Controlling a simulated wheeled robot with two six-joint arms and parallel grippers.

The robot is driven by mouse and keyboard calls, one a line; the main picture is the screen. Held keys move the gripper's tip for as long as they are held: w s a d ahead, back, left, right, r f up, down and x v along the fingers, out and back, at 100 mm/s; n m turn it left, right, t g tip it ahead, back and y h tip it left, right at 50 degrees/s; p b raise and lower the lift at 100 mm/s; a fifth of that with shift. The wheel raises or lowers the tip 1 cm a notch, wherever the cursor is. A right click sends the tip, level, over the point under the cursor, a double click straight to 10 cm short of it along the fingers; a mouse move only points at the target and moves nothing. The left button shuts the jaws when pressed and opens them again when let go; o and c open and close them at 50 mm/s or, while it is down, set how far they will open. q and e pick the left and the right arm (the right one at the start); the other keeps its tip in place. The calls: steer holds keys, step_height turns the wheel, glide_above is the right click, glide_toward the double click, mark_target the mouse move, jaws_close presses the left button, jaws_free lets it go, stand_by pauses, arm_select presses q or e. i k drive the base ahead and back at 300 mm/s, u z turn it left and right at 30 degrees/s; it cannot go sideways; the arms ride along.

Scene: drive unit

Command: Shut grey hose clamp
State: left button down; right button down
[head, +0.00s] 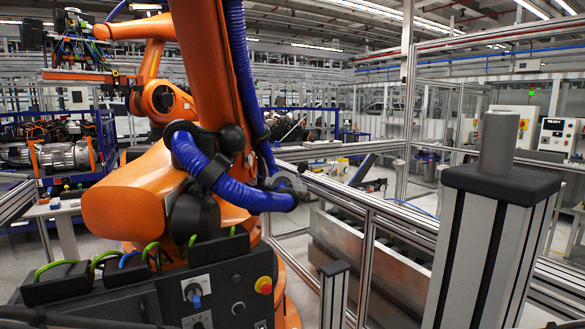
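A thick blue corrugated hose (232,187) runs along the orange industrial robot arm (150,195). Black holders grip the hose near its bend. A small grey piece (290,183) sits by the hose's right end, beside the arm's joint. It may be the grey hose clamp, but it is too small to tell whether it is open or shut. Neither of my grippers is in view.
A control box (237,285) with a red and yellow stop button stands at the front. A profile post (492,250) with a black cap and grey cylinder stands at the right. Aluminium guard rails (400,222) cross behind. A motor (62,156) lies at the left.

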mark_target(276, 179)
steer(key=u, duration=0.55)
steer(key=i, duration=1.75)
steer(key=z, duration=0.15)
